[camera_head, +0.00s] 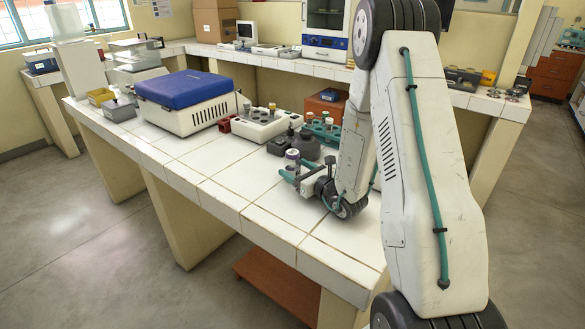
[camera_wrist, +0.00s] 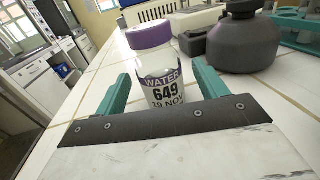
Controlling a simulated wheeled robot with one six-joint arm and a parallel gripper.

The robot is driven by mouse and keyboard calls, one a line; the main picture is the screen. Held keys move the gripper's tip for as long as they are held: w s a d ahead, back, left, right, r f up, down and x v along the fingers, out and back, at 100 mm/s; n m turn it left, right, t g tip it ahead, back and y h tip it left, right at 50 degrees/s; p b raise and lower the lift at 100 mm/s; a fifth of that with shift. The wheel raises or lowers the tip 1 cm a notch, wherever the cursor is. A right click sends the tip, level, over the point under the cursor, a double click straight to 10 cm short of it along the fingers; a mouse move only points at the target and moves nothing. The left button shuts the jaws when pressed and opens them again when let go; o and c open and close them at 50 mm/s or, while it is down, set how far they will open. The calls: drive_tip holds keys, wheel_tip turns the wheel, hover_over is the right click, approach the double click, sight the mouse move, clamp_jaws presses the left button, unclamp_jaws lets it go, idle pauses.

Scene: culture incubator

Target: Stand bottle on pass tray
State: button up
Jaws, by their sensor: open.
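A clear bottle with a purple cap (camera_wrist: 152,35) and a label reading "WATER 649 19 NOV" stands upright on the white tiled bench. In the head view the bottle (camera_head: 292,158) is small and partly hidden by my gripper. My gripper (camera_head: 297,171) is low over the bench with its teal fingers open. In the wrist view the fingers of my gripper (camera_wrist: 161,78) are on either side of the bottle, with a gap visible at the left. I cannot tell which thing is the pass tray.
A dark grey squat bottle (camera_wrist: 242,42) stands close behind the bottle, to the right. A block with several wells (camera_head: 262,125), a teal rack (camera_head: 322,130) and a blue-lidded machine (camera_head: 185,100) stand farther back. The bench front (camera_head: 270,220) is clear.

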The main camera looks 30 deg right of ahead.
drive_tip(key=shift+w+a, duration=0.2)
drive_tip(key=shift+w, duration=0.85)
drive_tip(key=c, duration=1.2)
